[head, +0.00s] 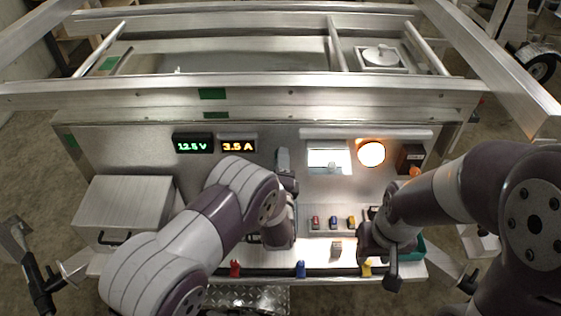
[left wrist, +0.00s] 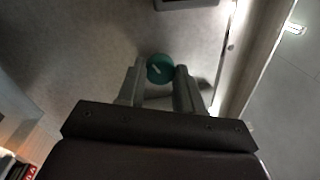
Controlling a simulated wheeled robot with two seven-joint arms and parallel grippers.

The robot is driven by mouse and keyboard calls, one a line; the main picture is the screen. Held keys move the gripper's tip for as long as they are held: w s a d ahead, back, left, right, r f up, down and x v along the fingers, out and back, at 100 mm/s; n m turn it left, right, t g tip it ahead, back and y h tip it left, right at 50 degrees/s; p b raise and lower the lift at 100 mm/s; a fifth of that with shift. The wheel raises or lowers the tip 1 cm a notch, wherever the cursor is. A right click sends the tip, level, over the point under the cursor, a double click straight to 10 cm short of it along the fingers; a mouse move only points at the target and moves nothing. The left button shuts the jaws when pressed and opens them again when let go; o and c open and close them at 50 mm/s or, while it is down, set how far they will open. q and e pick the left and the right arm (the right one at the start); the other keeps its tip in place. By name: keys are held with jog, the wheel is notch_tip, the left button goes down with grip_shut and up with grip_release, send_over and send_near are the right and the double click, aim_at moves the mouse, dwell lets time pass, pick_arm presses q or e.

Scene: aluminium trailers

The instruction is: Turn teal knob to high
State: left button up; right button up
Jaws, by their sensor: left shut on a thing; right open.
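The teal knob (left wrist: 160,68) is round with a pale pointer mark and sits on the grey panel in the left wrist view. The two fingers of my left gripper (left wrist: 158,84) stand on either side of it, shut on it. In the head view my left gripper (head: 283,160) reaches the panel right of the displays and hides the knob. Any scale marks around the knob are not readable. My right gripper (head: 370,240) is open, low at the right of the panel, away from the knob; its fingertips are hard to make out.
The panel carries a green 12.5 V display (head: 193,145), an amber 3.5 A display (head: 238,145), a lit round lamp (head: 371,153) and a bright window (head: 329,158). A metal box (head: 122,208) stands left. Small coloured pieces (head: 333,222) and a teal bin (head: 416,246) lie below.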

pick_arm(q)
jog(key=shift+f, duration=0.1)
jog(key=o, duration=1)
jog(key=shift+o, duration=0.2)
jog(key=shift+s, duration=0.15)
jog(key=s+b, duration=0.1)
jog(key=s, duration=1.1)
jog(key=shift+s+a+f, duration=0.15)
jog(key=shift+s+f, duration=0.1)
jog(key=shift+f, duration=0.15)
